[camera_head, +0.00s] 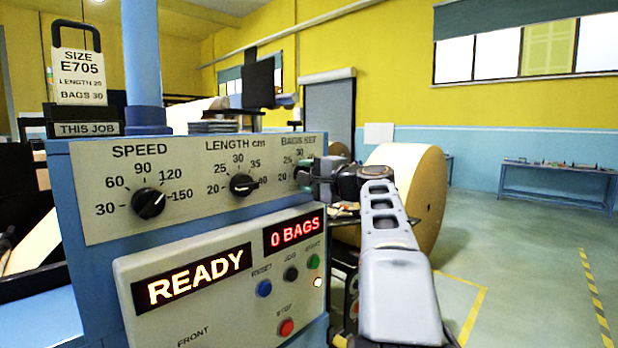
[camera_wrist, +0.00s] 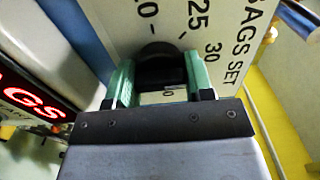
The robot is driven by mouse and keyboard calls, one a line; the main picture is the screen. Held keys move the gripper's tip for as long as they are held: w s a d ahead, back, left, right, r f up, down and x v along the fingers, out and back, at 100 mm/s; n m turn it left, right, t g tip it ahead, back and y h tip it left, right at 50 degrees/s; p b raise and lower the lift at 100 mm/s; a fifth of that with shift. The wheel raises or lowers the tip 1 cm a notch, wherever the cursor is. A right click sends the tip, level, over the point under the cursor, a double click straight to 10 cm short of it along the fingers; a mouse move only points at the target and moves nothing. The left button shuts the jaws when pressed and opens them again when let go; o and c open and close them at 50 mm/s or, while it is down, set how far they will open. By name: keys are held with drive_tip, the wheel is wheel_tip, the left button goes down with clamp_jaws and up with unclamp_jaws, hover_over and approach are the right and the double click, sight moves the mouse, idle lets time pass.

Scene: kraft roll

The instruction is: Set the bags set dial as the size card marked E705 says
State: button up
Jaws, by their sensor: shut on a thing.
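The size card (camera_head: 82,78) hangs at the upper left and reads SIZE E705, BAGS 30; its length figure is hard to read. The bags set dial is hidden by my gripper (camera_head: 318,176) in the head view. In the wrist view it is a black knob (camera_wrist: 160,62) between the two green fingers of my gripper (camera_wrist: 161,80), which are shut on it. Marks 25 and 30 of its scale show beside it. I cannot tell where its pointer stands.
The speed dial (camera_head: 148,203) points near 150 and the length dial (camera_head: 243,185) points toward the right end. The lower panel (camera_head: 205,320) shows READY and 0 BAGS, with several buttons. A large kraft roll (camera_head: 432,200) stands behind my arm. Floor at right is clear.

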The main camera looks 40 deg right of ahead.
drive_tip(key=o, duration=0.9)
drive_tip(key=s, duration=0.4)
drive_tip(key=s+d+b, duration=0.1)
drive_tip(key=s, duration=0.4)
drive_tip(key=s+d+b, duration=0.1)
drive_tip(key=s, duration=0.3)
drive_tip(key=shift+s+d, duration=0.2)
drive_tip(key=shift+s, duration=0.1)
